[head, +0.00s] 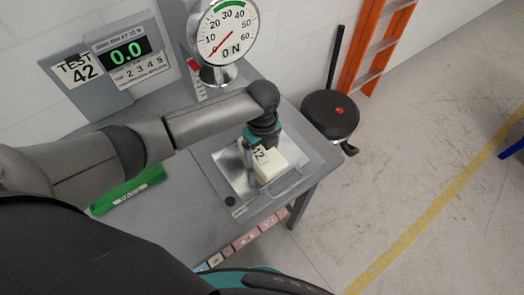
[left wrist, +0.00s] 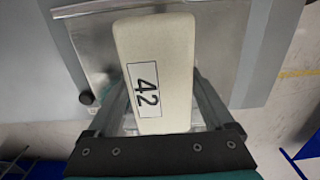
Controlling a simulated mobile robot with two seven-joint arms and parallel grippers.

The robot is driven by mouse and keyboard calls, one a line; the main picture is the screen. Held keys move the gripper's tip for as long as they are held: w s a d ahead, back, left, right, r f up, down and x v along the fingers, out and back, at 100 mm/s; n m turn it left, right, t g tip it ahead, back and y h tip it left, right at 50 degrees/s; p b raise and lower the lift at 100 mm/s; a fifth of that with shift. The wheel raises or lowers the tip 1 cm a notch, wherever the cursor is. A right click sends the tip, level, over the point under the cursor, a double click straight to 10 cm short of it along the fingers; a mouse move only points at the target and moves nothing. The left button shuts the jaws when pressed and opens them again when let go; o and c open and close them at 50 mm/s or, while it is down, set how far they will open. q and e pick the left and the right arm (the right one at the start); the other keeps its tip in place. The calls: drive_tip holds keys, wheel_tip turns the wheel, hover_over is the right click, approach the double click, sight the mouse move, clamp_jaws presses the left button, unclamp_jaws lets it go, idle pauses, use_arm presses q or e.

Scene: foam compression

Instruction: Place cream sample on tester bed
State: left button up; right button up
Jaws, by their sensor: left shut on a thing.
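The cream sample (head: 279,161) is a pale foam block labelled 42. It is over the shiny metal plate of the tester bed (head: 232,177); I cannot tell whether it rests on the plate or is held just above it. My left gripper (head: 256,157) is shut on the sample. In the left wrist view the sample (left wrist: 155,60) sits between the two fingers of my left gripper (left wrist: 160,112), with its label facing the camera. The plate (left wrist: 90,30) also shows behind it there. My right gripper is not in view.
A round dial gauge (head: 227,33) reading near 0 N stands behind the bed. A display (head: 127,52) shows 0.0, beside a TEST 42 sign (head: 75,70). A green object (head: 128,189) lies on the table's left. A black stool (head: 331,115) and orange ladder (head: 376,45) stand right; floor beyond is open.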

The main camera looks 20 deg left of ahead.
sight(262, 150)
use_arm(q)
drive_tip(key=shift+f, duration=0.15)
drive_tip(key=o, duration=1)
drive_tip(key=shift+o, duration=0.2)
wheel_tip(262, 150, up, 12)
drive_tip(key=p, duration=0.1)
drive_tip(key=shift+r, duration=0.25)
